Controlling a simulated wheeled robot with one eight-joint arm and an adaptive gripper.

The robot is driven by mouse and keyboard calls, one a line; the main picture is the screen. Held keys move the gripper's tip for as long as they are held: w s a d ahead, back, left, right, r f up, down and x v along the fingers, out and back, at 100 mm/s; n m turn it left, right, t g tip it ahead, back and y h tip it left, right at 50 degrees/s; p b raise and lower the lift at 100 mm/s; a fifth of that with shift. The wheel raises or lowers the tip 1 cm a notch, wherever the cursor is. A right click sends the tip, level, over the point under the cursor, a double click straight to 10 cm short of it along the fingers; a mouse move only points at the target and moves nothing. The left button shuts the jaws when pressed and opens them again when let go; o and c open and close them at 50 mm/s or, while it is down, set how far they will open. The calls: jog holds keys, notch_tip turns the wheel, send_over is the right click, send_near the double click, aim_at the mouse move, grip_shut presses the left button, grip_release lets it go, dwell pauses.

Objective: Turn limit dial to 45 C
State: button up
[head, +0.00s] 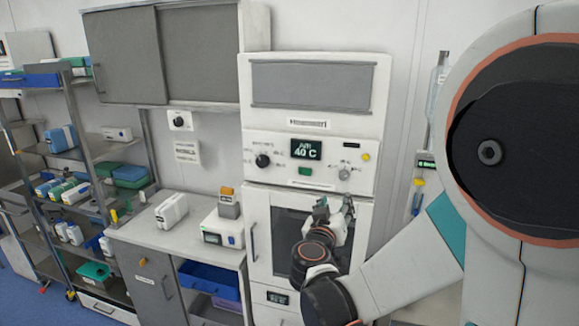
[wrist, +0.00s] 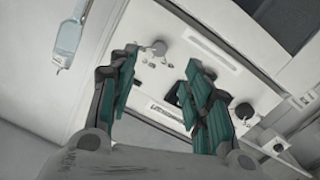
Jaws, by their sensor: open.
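The white warming cabinet's control panel (head: 325,160) carries a dark display (head: 306,150) reading "AIR 40 C". A black round dial (head: 262,161) sits left of the display and a smaller grey dial (head: 344,173) sits right of it. The labels are too small to tell which is the limit dial. My gripper (head: 335,207) is just below the grey dial in the head view. In the wrist view my gripper (wrist: 162,60) is open and empty, with the grey dial (wrist: 158,47) between its fingertips in the picture, apparently beyond them. The black dial (wrist: 243,111) is right of the fingers.
A green button (head: 305,171) and a yellow button (head: 366,157) are on the same panel. The cabinet door (head: 256,215) lies behind my arm. A counter (head: 150,234) with white boxes and a shelf rack (head: 85,140) stand left. An IV bag (head: 437,80) hangs at right.

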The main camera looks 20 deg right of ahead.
jog(key=p, duration=0.1)
send_near(343, 176)
jog(key=shift+t, duration=0.3)
jog(key=x, duration=0.8)
jog(key=shift+d+f, duration=0.1)
jog(key=shift+f, duration=0.15)
jog(key=c, duration=1.1)
